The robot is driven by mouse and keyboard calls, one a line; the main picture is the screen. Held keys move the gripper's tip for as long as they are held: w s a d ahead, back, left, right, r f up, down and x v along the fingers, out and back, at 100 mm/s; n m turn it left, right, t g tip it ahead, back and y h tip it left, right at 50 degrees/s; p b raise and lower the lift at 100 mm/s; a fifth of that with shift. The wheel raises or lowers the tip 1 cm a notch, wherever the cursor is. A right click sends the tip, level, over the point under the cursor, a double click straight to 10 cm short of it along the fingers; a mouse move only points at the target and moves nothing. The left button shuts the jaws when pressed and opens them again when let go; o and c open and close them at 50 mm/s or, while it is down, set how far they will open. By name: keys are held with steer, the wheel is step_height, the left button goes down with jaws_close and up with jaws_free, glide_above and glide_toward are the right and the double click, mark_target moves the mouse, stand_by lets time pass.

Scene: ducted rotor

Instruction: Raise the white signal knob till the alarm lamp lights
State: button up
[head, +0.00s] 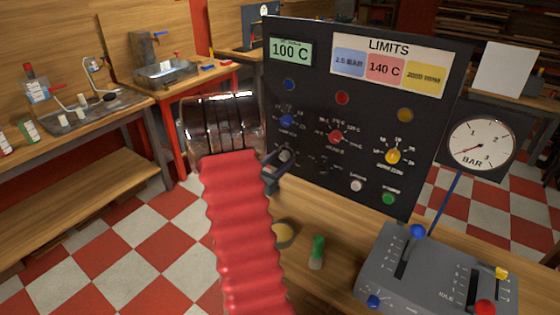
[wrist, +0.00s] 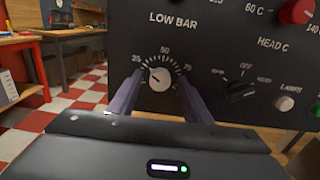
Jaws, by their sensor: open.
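The white signal knob (wrist: 160,79) sits on the dark panel below the words LOW BAR, inside a scale marked 25, 50 and 75. Its mark seems to point to the upper left, between 25 and 50. My open gripper (wrist: 159,84) has one finger on each side of the knob; contact is unclear. In the head view my gripper (head: 279,166) is at the panel's lower left and partly hides the knob. A blue lamp (head: 289,84), a red lamp (head: 342,98) and a yellow lamp (head: 405,115) look unlit; which is the alarm lamp is unclear.
The panel also has a blue knob (head: 287,121), red knob (head: 335,137), yellow knob (head: 393,156), black selector (wrist: 240,91), white button (head: 356,186) and green button (head: 389,199). A lever box (head: 395,258) and green-handled object (head: 317,252) are on the bench. A gauge (head: 481,143) stands right.

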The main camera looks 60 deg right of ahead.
steer(key=shift+c, duration=0.6)
steer(key=c, duration=0.9)
steer(key=shift+c, duration=0.2)
steer(key=shift+m, duration=2.1)
steer(key=o, duration=1.1)
steer(key=shift+c, duration=0.2)
